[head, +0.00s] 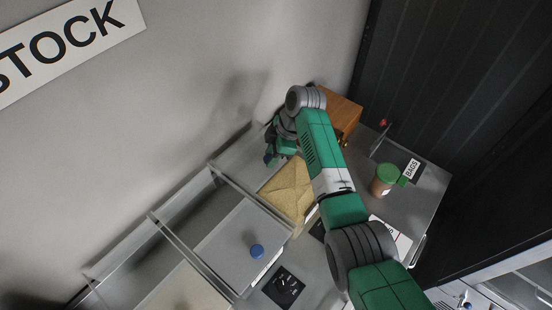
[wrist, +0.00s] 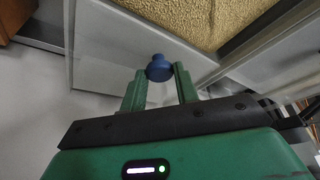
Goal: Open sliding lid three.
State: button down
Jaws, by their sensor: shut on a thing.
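My gripper (wrist: 160,88) is shut on a blue knob (wrist: 159,68), with one green finger on each side of it in the wrist view. The knob stands on a pale grey sliding lid (wrist: 115,40). Beside this lid an uncovered compartment shows grainy tan contents (wrist: 195,14); the same tan contents (head: 288,190) show in the head view. There my gripper (head: 270,158) is at the far side of that compartment, and my arm hides part of the area. No lid number is readable on the held lid.
Another grey lid (head: 232,245) with a blue knob (head: 257,251) lies nearer, beside a dark label card (head: 283,288). A wooden box (head: 340,112) stands right of my gripper. A green-topped jar (head: 384,180) stands near the BAGS card (head: 411,168). A wall rises behind.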

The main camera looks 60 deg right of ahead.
jog(key=shift+w, duration=0.1)
dwell(0.3)
jog(key=c, duration=1.3)
grip_release()
jog(key=shift+o, duration=1.2)
jog(key=shift+w, duration=0.2)
jog(key=shift+s, duration=0.1)
jog(key=v, duration=0.7)
jog(key=shift+s+r, duration=0.2)
jog(key=shift+r, duration=0.15)
jog(key=shift+d, duration=0.15)
